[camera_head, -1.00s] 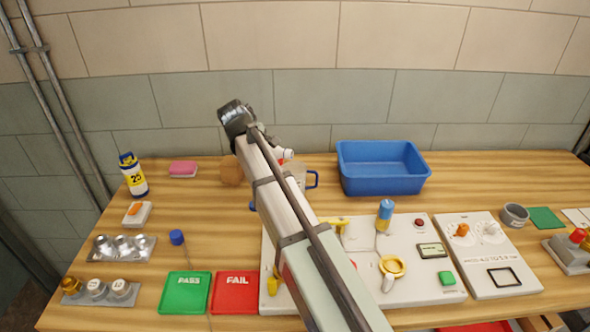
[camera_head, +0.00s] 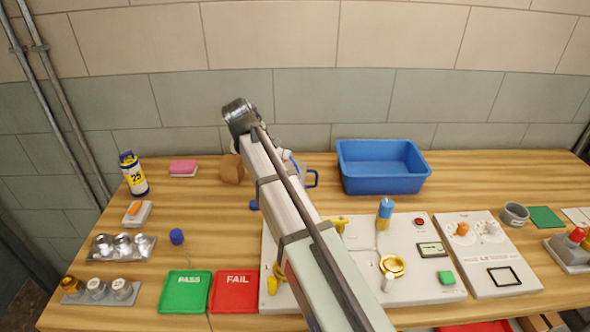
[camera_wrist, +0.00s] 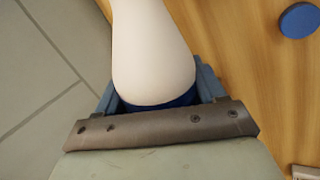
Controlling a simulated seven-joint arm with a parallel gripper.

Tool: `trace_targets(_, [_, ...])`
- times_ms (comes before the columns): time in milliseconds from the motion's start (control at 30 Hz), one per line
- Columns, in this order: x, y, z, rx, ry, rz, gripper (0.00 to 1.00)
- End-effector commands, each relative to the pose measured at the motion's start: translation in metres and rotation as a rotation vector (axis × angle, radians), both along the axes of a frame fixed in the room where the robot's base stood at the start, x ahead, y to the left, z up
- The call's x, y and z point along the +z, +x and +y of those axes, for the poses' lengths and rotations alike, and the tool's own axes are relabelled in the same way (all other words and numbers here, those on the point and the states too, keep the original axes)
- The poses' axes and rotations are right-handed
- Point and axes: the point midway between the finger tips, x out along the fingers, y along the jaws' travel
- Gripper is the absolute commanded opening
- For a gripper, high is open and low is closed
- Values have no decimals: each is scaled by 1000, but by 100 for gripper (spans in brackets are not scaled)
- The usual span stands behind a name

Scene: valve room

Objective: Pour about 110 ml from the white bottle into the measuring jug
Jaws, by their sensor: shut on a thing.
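My gripper (camera_wrist: 157,88) is shut on the white bottle (camera_wrist: 152,45), whose pale body stands between the blue fingers in the wrist view, with a dark blue band at its near end. In the head view my arm hides most of the bottle and the fingers. The measuring jug (camera_head: 301,170) stands on the table behind my arm; its blue handle (camera_head: 314,178) and part of its clear wall show. The bottle is close to the jug in the picture, but its mouth, its exact tilt, any stream and the jug's level cannot be made out.
A blue bin (camera_head: 382,168) stands right of the jug. A brown block (camera_head: 231,169) and a pink sponge (camera_head: 183,167) lie to the left. A blue cap (camera_wrist: 299,20) lies on the table. A valve panel (camera_head: 420,285) fills the front middle.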

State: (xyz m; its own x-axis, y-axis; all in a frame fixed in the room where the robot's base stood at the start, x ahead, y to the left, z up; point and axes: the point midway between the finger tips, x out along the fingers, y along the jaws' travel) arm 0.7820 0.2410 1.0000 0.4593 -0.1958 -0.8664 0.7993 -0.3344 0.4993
Motion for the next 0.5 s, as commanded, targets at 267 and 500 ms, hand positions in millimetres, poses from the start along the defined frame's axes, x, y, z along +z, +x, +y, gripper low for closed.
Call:
trace_targets(267, [2, 2, 4, 0, 12, -5, 29])
trace_targets(500, [3, 2, 4, 0, 21, -9, 29])
